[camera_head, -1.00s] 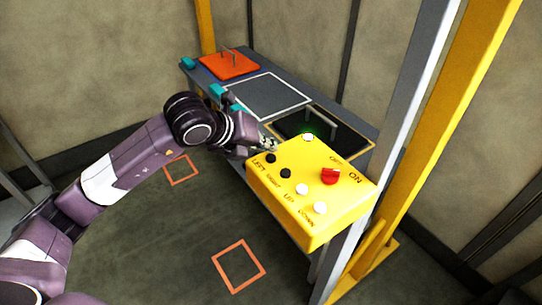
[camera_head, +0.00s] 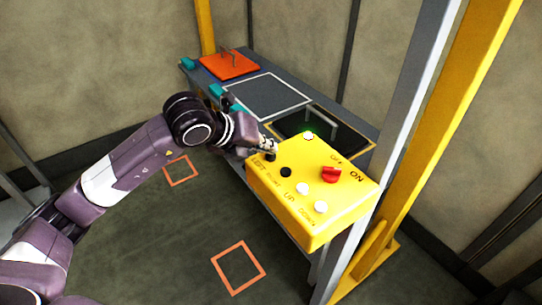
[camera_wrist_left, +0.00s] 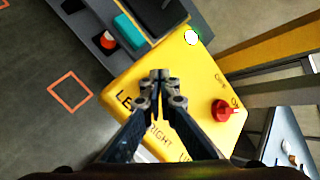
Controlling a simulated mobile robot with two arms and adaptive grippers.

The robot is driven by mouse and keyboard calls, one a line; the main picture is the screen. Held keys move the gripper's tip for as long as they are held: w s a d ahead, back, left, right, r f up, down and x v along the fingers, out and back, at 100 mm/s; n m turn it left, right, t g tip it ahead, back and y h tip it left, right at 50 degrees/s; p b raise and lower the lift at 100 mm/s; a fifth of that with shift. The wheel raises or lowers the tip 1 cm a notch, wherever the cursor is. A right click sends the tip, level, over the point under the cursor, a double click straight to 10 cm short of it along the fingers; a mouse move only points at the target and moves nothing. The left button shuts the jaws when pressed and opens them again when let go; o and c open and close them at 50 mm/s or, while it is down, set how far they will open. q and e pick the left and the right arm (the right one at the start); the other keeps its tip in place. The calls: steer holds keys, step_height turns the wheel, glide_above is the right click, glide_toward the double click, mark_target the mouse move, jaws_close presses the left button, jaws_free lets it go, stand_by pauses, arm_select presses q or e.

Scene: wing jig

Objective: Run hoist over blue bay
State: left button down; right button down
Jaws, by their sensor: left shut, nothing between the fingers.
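A yellow control box (camera_head: 325,205) carries buttons marked LEFT, RIGHT, UP and DOWN and a red rotary switch (camera_head: 330,174) between OFF and ON; it also shows in the left wrist view (camera_wrist_left: 195,100). A small lamp (camera_head: 308,135) on its far corner has a green glow. My left gripper (camera_head: 270,152) is shut and empty, its tips at the LEFT button, which they mostly hide. Contact with the button cannot be told. The black RIGHT button (camera_head: 286,172) is clear beside it. The left wrist view shows the closed fingertips (camera_wrist_left: 160,76) over the box top. No hoist or blue bay is clearly identifiable.
Behind the box, a grey bench (camera_head: 220,82) holds an orange plate (camera_head: 229,65) with a handle, a white-outlined square (camera_head: 268,97) and a dark, yellow-edged area (camera_head: 345,140). Grey (camera_head: 408,100) and yellow posts (camera_head: 452,110) stand at right. Orange floor squares (camera_head: 238,267) lie in front.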

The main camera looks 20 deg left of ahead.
mark_target(269, 156)
arm_select(q)
steer(key=shift+f+b, duration=0.45)
steer(key=shift+b, duration=0.15)
stand_by(0.6)
steer(key=shift+r, duration=0.1)
stand_by(5.4)
steer(key=shift+r+p, duration=0.4)
steer(key=shift+r, duration=0.4)
steer(key=shift+r+p, duration=1.4)
steer(key=shift+r, duration=1.1)
